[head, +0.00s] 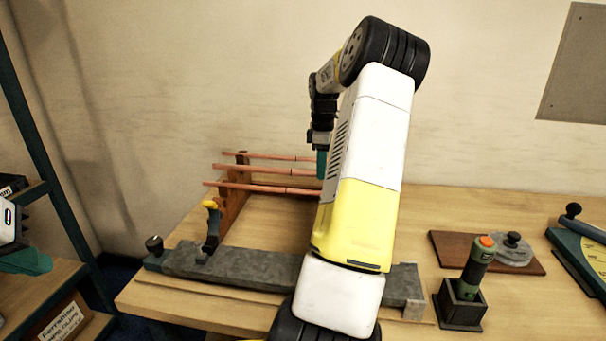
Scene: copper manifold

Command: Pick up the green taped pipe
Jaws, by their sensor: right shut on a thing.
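Several copper pipes lie side by side across a brown wooden rack (233,205) at the back of the bench: a back one (265,156), a middle one (262,170) and a front one (255,187). Their right ends run behind my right arm. No green tape shows on their visible lengths. My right gripper (321,176) points down at the pipes, its teal fingers partly hidden by my arm. It is shut on a copper pipe; which one, I cannot tell. My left gripper (28,262) shows only in part at the left edge, away from the pipes; its opening is unclear.
A grey metal bar (235,268) with a yellow-topped clamp (211,218) lies along the bench front. A green tool with an orange button (482,256) stands in a black holder (460,307). A brown board (450,250) and teal device (585,260) are right. Shelving (50,275) stands left.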

